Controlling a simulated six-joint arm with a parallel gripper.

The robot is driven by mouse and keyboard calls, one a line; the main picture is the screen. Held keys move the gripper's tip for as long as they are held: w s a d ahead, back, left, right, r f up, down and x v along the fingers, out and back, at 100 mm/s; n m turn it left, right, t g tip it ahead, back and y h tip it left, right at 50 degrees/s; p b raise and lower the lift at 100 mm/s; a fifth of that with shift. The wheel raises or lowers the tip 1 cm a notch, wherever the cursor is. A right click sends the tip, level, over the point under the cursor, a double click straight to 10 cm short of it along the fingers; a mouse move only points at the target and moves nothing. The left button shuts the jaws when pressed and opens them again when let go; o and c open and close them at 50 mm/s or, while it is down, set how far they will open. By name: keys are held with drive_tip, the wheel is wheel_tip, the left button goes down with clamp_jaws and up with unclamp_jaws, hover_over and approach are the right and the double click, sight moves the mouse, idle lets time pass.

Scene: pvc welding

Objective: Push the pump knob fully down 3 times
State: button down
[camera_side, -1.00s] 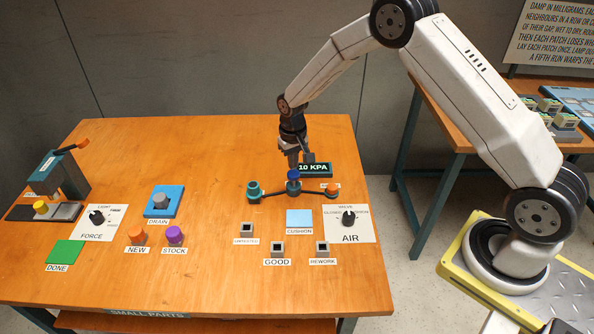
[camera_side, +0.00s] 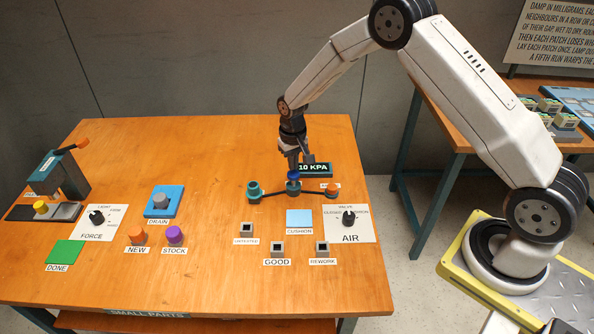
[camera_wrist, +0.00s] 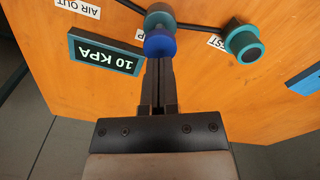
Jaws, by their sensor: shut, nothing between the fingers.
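The pump knob (camera_side: 293,175) is a blue cap on top of a teal post in the side view, at the middle of a dark pipe. In the wrist view the blue knob (camera_wrist: 160,43) sits just beyond my fingertips, in front of the teal body. My gripper (camera_side: 293,166) points down above the knob, and its fingers (camera_wrist: 158,60) are shut with nothing between them. The fingertips overlap the knob's edge in the picture; I cannot tell if they touch it. The display (camera_side: 314,168) behind the knob reads 10 KPA.
A teal port (camera_side: 254,191) stands left of the pump and an orange-topped part (camera_side: 332,189) right of it. The blue cushion pad (camera_side: 299,218) and the AIR valve dial (camera_side: 348,217) lie in front.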

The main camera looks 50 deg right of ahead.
sight(293, 173)
drive_tip(key=shift+f, duration=2.25)
drive_tip(key=shift+r, duration=2.95)
drive_tip(key=shift+r, duration=0.1)
drive_tip(key=shift+s+r, duration=0.15)
drive_tip(key=shift+r, duration=0.05)
drive_tip(key=s+a+r+n+t, duration=0.1)
drive_tip(key=s+r, duration=0.4)
drive_tip(key=s, duration=0.6)
drive_tip(key=s+a+r+n+t, duration=0.1)
drive_tip(key=s+r+n, duration=0.1)
drive_tip(key=s+r, duration=0.4)
drive_tip(key=s, duration=0.5)
drive_tip(key=shift+s+a+r+t, duration=0.25)
drive_tip(key=shift+s+a+t, duration=0.05)
drive_tip(key=shift+s+a, duration=0.1)
